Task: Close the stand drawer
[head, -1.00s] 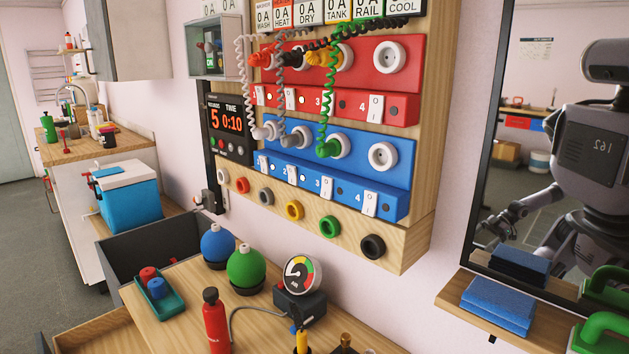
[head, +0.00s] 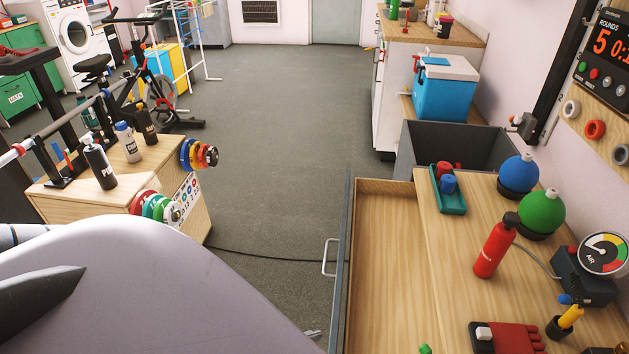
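The stand drawer (head: 388,275) is pulled out to the left from under the wooden stand top (head: 455,290). Its visible inside is bare light wood. A thin grey front panel (head: 346,225) closes its left end, with a pale bar handle (head: 329,257) on the outer face. The drawer's near end is cut off by the bottom of the picture. A large pale part of my own body fills the lower left.
On the stand top are a green tray (head: 449,198), blue (head: 519,173) and green (head: 541,211) balls, a red bottle (head: 494,250) and a gauge (head: 603,253). A weight rack (head: 190,215) stands left. The grey floor (head: 270,130) between is largely clear, crossed by a dark cable.

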